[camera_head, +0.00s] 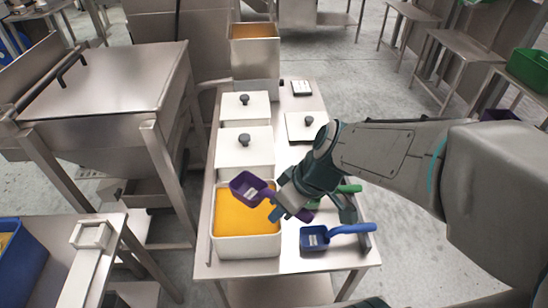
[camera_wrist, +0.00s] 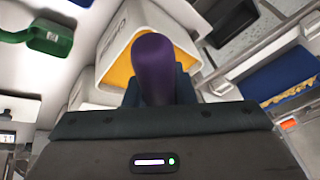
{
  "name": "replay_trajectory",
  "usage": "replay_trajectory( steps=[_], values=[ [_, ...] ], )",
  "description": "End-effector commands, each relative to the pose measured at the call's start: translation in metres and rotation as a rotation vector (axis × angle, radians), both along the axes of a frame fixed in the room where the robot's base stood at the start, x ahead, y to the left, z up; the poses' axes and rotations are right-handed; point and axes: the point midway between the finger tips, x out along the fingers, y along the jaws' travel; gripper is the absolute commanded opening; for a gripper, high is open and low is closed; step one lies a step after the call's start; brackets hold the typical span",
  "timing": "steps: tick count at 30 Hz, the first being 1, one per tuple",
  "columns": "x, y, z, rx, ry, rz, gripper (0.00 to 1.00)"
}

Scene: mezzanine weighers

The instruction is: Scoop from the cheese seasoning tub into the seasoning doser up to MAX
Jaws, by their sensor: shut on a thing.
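My gripper (camera_head: 283,203) is shut on a purple scoop (camera_head: 249,187) and holds it over an open white tub (camera_head: 248,247) of orange powder, which I take as the cheese seasoning tub. The scoop's bowl shows purple inside with a pale label; I see no powder in it. In the wrist view the purple scoop (camera_wrist: 165,68) covers part of the white tub (camera_wrist: 150,22). A tall steel box (camera_head: 256,66), seemingly the seasoning doser, stands at the table's far end with orange material inside its top. Its MAX mark cannot be made out.
Two lidded white tubs (camera_head: 244,150) (camera_head: 245,107) stand behind the open tub. A loose lid (camera_head: 303,126) and a small scale (camera_head: 301,88) lie to the right. A blue scoop (camera_head: 314,238) and a green scoop (camera_head: 349,188) lie near my arm. A steel bin (camera_head: 110,85) stands left.

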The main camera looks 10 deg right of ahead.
Motion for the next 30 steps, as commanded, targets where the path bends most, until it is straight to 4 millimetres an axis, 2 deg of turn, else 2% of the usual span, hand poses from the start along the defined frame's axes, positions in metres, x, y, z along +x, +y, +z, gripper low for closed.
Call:
replay_trajectory(
  steps=[30],
  values=[
    [0.013,0.014,0.005,-0.24,0.242,0.004,0.0]
  ],
)
